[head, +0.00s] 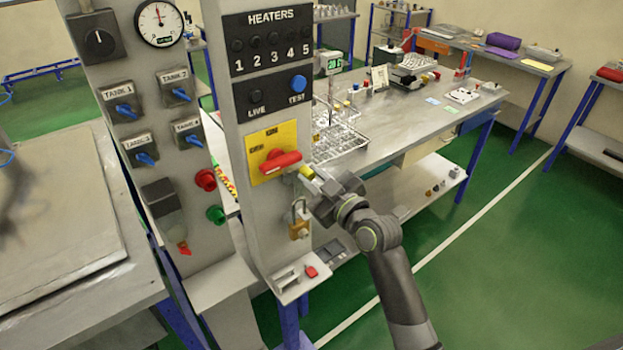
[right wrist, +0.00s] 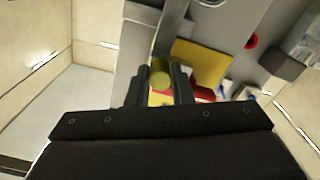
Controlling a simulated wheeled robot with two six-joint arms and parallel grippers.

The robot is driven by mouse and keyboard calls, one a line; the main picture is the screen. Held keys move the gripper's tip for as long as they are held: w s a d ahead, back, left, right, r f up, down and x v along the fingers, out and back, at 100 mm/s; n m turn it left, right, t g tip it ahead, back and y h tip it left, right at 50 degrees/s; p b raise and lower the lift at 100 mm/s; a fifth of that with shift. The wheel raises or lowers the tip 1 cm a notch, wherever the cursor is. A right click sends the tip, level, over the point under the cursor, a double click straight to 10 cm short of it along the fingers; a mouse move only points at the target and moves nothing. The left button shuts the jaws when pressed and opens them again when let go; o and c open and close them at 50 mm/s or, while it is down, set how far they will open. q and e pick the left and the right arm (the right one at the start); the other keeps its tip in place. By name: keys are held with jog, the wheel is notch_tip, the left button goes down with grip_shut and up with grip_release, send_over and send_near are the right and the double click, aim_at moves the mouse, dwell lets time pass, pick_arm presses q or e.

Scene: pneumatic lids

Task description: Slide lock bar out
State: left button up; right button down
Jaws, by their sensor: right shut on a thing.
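The lock bar's yellow end (head: 307,172) shows beside the red rotary handle (head: 281,162) on its yellow plate (head: 261,140), on the front panel post. My right gripper (head: 318,184) comes from the right and is shut on the lock bar. In the right wrist view the round yellow knob (right wrist: 160,75) sits between my two dark fingers, with the yellow plate (right wrist: 200,55) behind. The fingers hide part of the bar. A brass padlock (head: 299,228) hangs below the handle. My left gripper is not in view.
Above the handle is the black heaters panel (head: 270,48). A small shelf (head: 300,280) with a red item juts out below the padlock. A bench (head: 420,115) with racks stands behind my right arm. The green floor at right is clear.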

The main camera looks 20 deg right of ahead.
jog(key=d, duration=0.1)
jog(key=w+d+b, duration=0.1)
jog(key=d, duration=0.1)
jog(key=d+b, duration=0.1)
jog(key=shift+w+d+r, duration=0.1)
jog(key=shift+w+d, duration=0.1)
jog(key=shift+w, duration=0.1)
jog(key=c, duration=1.6)
grip_release()
jog(key=o, duration=0.3)
jog(key=shift+w+d, duration=0.1)
jog(key=shift+d, duration=0.2)
jog(key=shift+a, duration=0.1)
